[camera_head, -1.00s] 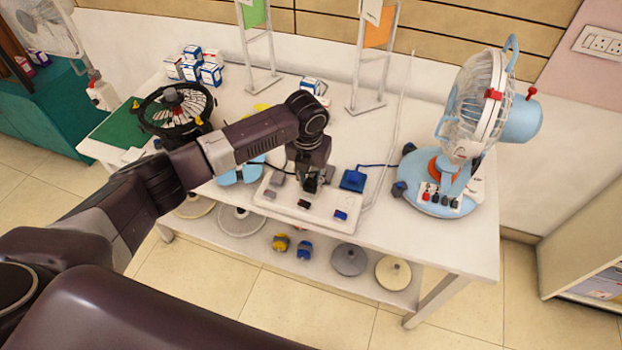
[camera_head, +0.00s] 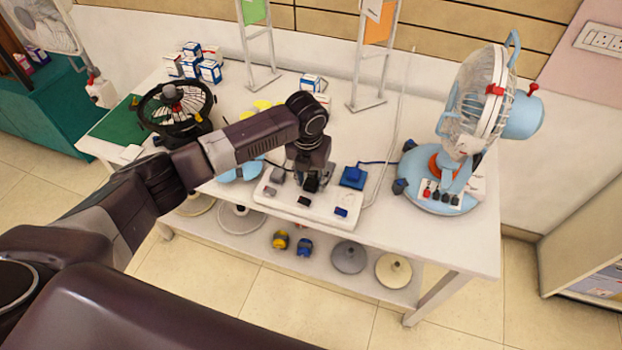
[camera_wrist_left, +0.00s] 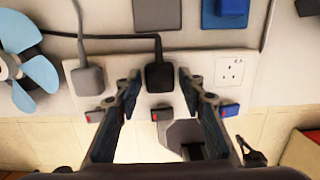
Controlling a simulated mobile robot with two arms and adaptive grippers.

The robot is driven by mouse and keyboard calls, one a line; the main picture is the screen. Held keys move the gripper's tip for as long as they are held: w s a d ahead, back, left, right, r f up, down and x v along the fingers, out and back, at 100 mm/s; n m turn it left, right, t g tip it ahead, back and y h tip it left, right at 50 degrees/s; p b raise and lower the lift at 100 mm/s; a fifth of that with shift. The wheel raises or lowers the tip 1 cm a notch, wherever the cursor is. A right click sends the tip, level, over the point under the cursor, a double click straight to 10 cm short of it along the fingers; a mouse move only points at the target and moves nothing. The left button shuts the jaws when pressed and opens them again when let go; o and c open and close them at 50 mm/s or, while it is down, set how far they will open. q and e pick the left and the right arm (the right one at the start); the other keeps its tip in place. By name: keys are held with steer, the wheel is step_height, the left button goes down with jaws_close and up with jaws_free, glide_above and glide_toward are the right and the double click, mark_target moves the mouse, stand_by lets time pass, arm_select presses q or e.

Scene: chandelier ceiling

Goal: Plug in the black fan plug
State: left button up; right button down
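The black plug (camera_wrist_left: 160,76) sits at the middle socket of the white power strip (camera_wrist_left: 200,70), with its black cord running up and left. I cannot tell how deep it is seated. In the left wrist view my left gripper (camera_wrist_left: 159,82) has its fingers apart on both sides of the plug, with gaps. In the head view my left gripper (camera_head: 309,181) is low over the power strip (camera_head: 325,211), where the black plug (camera_head: 311,185) shows below it. My right gripper is not in view.
A grey plug (camera_wrist_left: 88,78) is on the strip's left socket; the right socket (camera_wrist_left: 230,72) is empty. A blue plug (camera_head: 352,177) lies behind the strip. A blue fan (camera_head: 440,195) stands at right, a black fan (camera_head: 176,108) at left.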

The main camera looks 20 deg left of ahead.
arm_select(q)
steer(key=shift+o, duration=0.8)
step_height(320, 180, up, 12)
steer(key=s, duration=0.1)
steer(key=shift+s, duration=0.2)
